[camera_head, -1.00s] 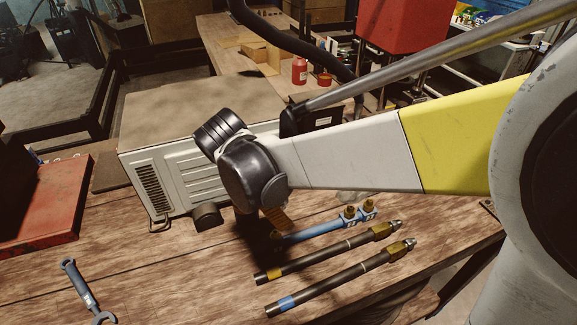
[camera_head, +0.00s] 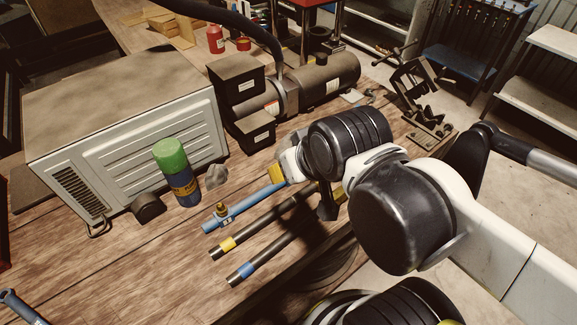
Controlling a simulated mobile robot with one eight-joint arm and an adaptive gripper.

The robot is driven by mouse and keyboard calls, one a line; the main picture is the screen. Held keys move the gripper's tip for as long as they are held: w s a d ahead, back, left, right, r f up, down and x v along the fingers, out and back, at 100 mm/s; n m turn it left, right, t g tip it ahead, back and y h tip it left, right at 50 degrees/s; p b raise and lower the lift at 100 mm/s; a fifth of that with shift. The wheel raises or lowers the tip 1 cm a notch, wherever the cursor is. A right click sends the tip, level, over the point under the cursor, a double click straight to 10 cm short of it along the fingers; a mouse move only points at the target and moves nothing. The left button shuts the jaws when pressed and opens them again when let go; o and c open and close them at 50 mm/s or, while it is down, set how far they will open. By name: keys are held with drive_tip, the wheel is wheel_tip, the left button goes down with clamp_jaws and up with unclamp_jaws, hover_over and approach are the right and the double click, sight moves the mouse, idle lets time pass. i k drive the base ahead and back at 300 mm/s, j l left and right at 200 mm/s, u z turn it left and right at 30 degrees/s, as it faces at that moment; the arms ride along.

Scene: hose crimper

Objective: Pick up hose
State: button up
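Two dark hoses lie side by side on the wooden table. One has a yellow band (camera_head: 230,243) near its front-left end, the other a blue band (camera_head: 247,268). Their right ends are hidden behind my arm's wrist and gripper. My gripper (camera_head: 326,207) is over the right part of the hoses, mostly hidden by my wrist. One dark finger shows. I cannot tell whether it touches a hose or whether it is open.
A blue tool with a brass fitting (camera_head: 222,209) lies just behind the hoses. A green-capped can (camera_head: 176,172) stands near a beige box (camera_head: 120,110). Black machinery (camera_head: 240,95) stands behind. A wrench (camera_head: 20,308) lies at front left.

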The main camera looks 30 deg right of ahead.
sight(250, 266)
drive_tip(key=z, duration=1.7)
drive_tip(key=u, duration=1.55)
drive_tip(key=k+j, duration=0.15)
drive_tip(key=k, duration=0.15)
drive_tip(key=k+j, duration=0.15)
drive_tip(key=k+z, duration=0.05)
drive_tip(key=k, duration=0.05)
